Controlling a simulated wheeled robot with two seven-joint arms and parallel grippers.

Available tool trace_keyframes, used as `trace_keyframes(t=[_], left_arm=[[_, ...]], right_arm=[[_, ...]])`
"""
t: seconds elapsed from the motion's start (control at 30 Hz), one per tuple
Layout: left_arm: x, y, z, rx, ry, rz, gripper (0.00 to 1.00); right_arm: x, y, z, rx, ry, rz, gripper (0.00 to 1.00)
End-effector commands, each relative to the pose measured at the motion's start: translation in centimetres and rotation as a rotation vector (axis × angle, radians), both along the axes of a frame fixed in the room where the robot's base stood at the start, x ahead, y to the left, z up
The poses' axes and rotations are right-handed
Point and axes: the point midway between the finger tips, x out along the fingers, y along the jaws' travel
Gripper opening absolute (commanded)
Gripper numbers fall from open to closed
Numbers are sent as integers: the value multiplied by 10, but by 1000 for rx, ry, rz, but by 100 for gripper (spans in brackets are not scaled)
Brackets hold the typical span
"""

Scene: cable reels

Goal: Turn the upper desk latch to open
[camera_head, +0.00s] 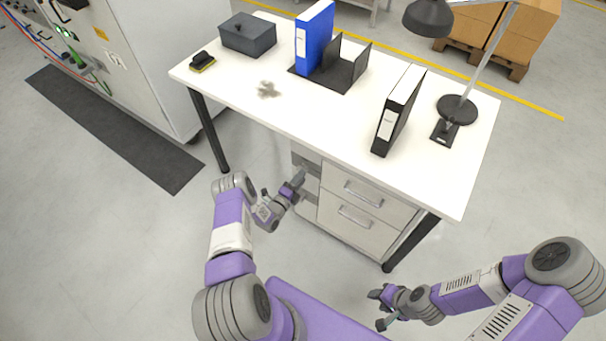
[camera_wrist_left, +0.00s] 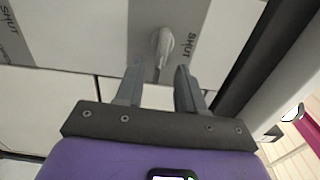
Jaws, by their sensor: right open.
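The desk (camera_head: 300,110) has a drawer unit below its top, with grey latch plates on its left side. In the left wrist view a pale grey latch (camera_wrist_left: 162,44) sits on a grey plate (camera_wrist_left: 183,22) marked SHUT. My left gripper (camera_head: 299,178) is at that side of the unit. In the left wrist view its two fingers (camera_wrist_left: 158,82) are apart, with the latch handle between and just beyond their tips; I cannot tell whether they touch it. My right gripper (camera_head: 380,307) is open and empty, low in front of the desk.
Two drawers with bar handles (camera_head: 362,192) lie to the right of the latches. Another plate marked SHUT (camera_wrist_left: 14,38) shows in the left wrist view. On the desktop are a grey box (camera_head: 248,36), a blue binder (camera_head: 314,38), a black binder (camera_head: 398,112) and a lamp (camera_head: 457,108).

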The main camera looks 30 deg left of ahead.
Motion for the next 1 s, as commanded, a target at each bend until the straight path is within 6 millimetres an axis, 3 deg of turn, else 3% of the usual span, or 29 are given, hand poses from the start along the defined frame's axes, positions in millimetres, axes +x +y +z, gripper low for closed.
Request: trace_keyframes(t=[0.2,0.33,1.0], left_arm=[[-36,3,1,-1,3,1,38],[-46,4,1,0,1,2,38],[-44,0,2,-43,29,1,38]], right_arm=[[0,0,13,0,0,0,43],[0,0,15,0,0,0,43],[0,0,16,0,0,0,43]])
